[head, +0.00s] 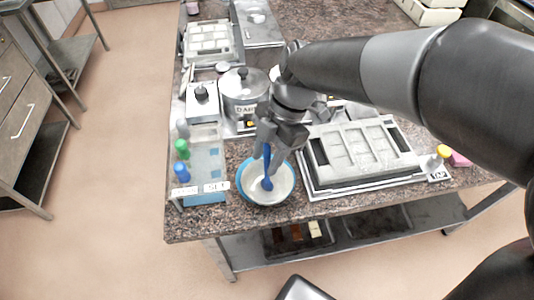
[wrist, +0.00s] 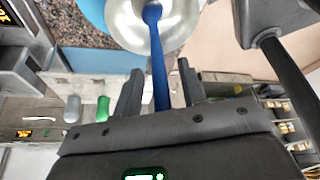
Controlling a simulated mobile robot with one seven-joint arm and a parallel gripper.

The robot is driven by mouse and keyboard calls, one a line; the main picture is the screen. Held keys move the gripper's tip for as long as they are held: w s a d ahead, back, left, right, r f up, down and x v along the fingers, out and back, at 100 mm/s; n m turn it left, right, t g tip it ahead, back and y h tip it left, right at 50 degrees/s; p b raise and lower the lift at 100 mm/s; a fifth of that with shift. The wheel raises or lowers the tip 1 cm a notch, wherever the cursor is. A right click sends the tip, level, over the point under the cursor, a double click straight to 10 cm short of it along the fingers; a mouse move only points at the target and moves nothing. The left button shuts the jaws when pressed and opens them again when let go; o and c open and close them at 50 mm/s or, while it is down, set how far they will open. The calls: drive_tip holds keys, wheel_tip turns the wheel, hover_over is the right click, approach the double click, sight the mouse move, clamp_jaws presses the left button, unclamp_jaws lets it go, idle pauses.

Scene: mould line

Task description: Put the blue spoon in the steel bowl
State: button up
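The steel bowl (head: 281,188) stands near the front edge of the counter, with a blue ring around it; in the wrist view the bowl (wrist: 180,22) is at the top. The blue spoon (head: 267,170) has its head inside the bowl and its handle rising towards my gripper (head: 267,155). In the wrist view the spoon handle (wrist: 158,70) runs between the two fingers of my gripper (wrist: 160,75). The fingers are apart, with a gap visible on both sides of the handle. Whether the spoon head touches the bowl's bottom cannot be told.
A grey mould tray (head: 320,180) lies right of the bowl. A rack with green (head: 182,149) and blue-capped (head: 181,171) items and label cards stands left. A lidded steel pot (head: 240,88) is behind. The counter's front edge (head: 210,232) is close.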

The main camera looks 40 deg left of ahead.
drive_tip(key=shift+w+d, duration=0.3)
drive_tip(key=shift+w, duration=0.6)
drive_tip(key=shift+w+d, duration=0.3)
drive_tip(key=shift+w, duration=0.6)
drive_tip(key=shift+d, duration=0.1)
drive_tip(key=w+d+r+m+t, duration=0.3)
drive_tip(key=d+m, duration=0.5)
drive_tip(key=d, duration=0.1)
drive_tip(key=w+d+r+m+t, duration=0.2)
drive_tip(key=d+r+m, duration=0.1)
drive_tip(key=d+m, duration=0.55)
drive_tip(key=s+d+m+t, duration=0.2)
drive_tip(key=d+m, duration=0.6)
drive_tip(key=d, duration=0.1)
drive_tip(key=s+d+r+m+t+h, duration=0.1)
drive_tip(key=s+d+m+t, duration=0.1)
drive_tip(key=d+m, duration=0.6)
drive_tip(key=shift+s+d+r+t, duration=0.25)
drive_tip(key=shift+d+t, duration=0.15)
drive_tip(key=shift+d, duration=0.4)
